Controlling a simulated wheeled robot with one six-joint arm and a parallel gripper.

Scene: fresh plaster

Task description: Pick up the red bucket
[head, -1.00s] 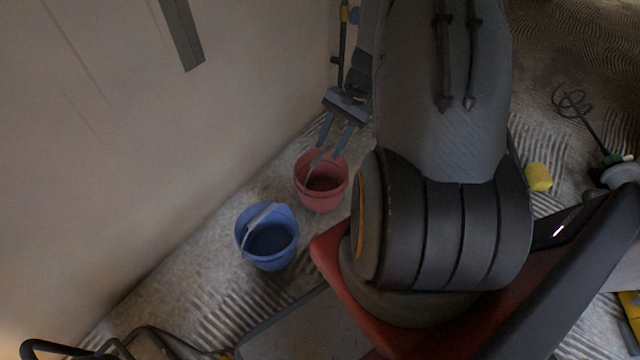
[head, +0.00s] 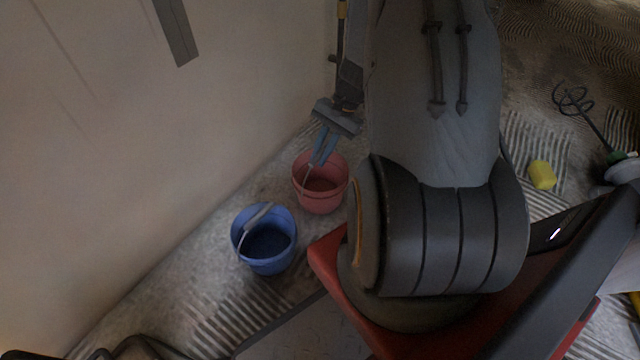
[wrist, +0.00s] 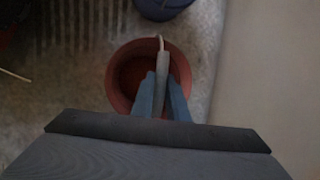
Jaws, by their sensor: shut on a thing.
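The red bucket (head: 321,196) stands upright on the floor near the wall, beside a blue bucket. In the head view my gripper (head: 318,162) reaches down over its back rim with the fingers close together. In the wrist view the red bucket (wrist: 115,84) lies under my gripper (wrist: 162,80). The fingers are shut on the bucket's pale handle (wrist: 162,60), which runs between them. The inside of the bucket looks dark, and part of it is hidden by the fingers.
The blue bucket (head: 265,262) stands just left and nearer, close to the red one. The pale wall (head: 150,150) rises on the left. A yellow object (head: 542,174) and a mixing whisk (head: 577,100) are on the right. Ridged floor covering lies around.

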